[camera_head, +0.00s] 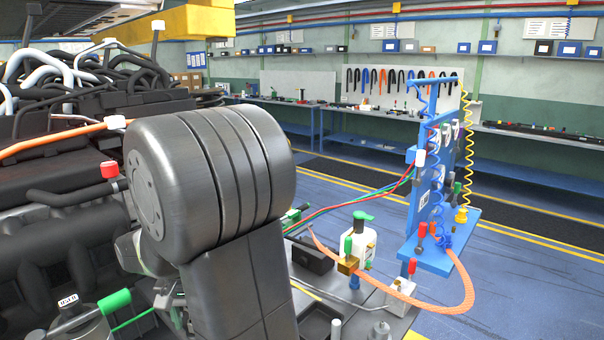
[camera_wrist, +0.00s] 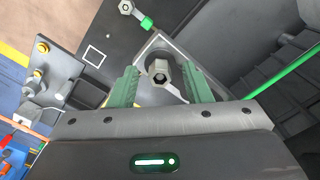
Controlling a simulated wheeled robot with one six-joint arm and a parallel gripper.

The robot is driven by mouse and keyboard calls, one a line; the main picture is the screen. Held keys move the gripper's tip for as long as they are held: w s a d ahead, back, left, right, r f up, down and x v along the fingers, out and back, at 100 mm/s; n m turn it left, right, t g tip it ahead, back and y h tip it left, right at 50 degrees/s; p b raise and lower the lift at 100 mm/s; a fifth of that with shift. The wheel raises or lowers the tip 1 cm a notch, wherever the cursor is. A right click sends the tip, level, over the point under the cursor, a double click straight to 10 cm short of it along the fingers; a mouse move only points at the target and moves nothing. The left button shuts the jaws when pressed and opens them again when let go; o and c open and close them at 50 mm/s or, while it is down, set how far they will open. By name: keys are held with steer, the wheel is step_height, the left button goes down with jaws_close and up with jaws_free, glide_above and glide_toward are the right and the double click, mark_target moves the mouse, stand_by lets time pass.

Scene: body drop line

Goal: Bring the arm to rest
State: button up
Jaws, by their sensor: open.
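My gripper (camera_wrist: 160,66) shows in the wrist view with its two green ribbed fingers spread apart. No object is held between them. A grey hex-headed fitting (camera_wrist: 160,74) appears in the gap between the fingers, on a light-edged plate; I cannot tell how far below the fingertips it lies. In the head view my large dark arm link fills the centre left, and my gripper cannot be made out behind it.
Dark engine parts with hoses (camera_head: 70,90) crowd the left. A blue stand (camera_head: 430,255) with coiled lines and an orange hose (camera_head: 452,300) stands at the right. A white unit with a green top (camera_head: 358,245) sits nearby. Blue floor (camera_head: 530,270) is clear at far right.

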steer(key=n, duration=0.3)
steer(key=shift+n, duration=0.4)
steer(key=n, duration=1.1)
steer(key=shift+n, duration=0.3)
steer(key=m, duration=1.2)
steer(key=shift+m, duration=0.4)
